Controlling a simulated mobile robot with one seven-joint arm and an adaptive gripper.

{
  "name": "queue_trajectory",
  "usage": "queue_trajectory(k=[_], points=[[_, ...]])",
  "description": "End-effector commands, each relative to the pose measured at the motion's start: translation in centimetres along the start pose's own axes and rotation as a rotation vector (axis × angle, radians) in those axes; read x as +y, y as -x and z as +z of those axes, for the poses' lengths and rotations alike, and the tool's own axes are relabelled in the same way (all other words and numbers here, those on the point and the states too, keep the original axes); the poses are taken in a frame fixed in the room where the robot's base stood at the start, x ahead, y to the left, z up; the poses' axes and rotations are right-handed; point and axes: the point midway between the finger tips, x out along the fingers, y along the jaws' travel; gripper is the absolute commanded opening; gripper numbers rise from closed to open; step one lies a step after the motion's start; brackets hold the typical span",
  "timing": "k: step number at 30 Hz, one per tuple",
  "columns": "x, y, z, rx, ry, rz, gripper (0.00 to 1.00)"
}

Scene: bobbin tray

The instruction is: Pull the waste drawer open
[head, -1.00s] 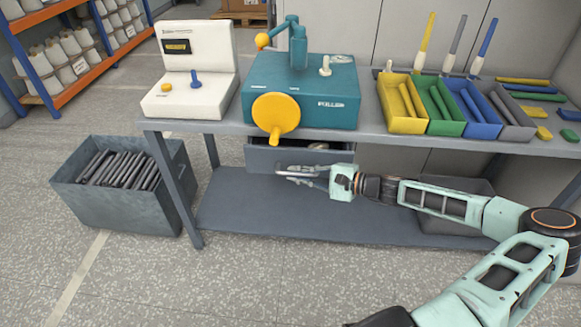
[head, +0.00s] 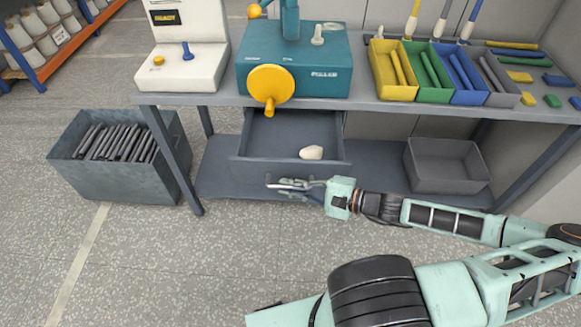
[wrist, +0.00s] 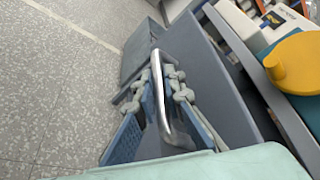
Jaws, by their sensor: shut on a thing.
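The waste drawer (head: 262,173) is pulled out under the bench, below the teal machine. Its inside shows in the head view, with a small cream-coloured lump (head: 311,152) near the front right. My gripper (head: 288,185) is at the drawer's front. In the wrist view my gripper (wrist: 160,100) has its two fingers on either side of the silver bar handle (wrist: 172,85), shut on it. The drawer's grey front (wrist: 212,85) lies just beyond the handle.
The teal machine (head: 325,72) with a yellow handwheel (head: 270,84) stands on the bench above the drawer. A grey bin (head: 447,165) sits on the lower shelf at right. A crate of dark bars (head: 75,165) stands on the floor at left. The floor in front is clear.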

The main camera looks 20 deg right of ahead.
Motion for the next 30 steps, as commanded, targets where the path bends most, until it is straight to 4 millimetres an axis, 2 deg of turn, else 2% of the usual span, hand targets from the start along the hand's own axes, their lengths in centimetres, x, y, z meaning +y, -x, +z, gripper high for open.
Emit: queue_trajectory(k=[6,20,21,24,25,30], points=[[0.9,0.6,1.4,0.0,0.0,-0.001,0.0],[1.1,0.7,1.7,0.0,0.001,-0.001,0.0],[1.1,0.7,1.7,0.0,0.001,-0.001,0.14],[1.2,0.7,1.7,0.0,0.001,-0.001,0.25],[1.2,0.7,1.6,0.0,0.001,-0.001,0.27],[1.2,0.7,1.6,0.0,0.001,0.0,0.27]])
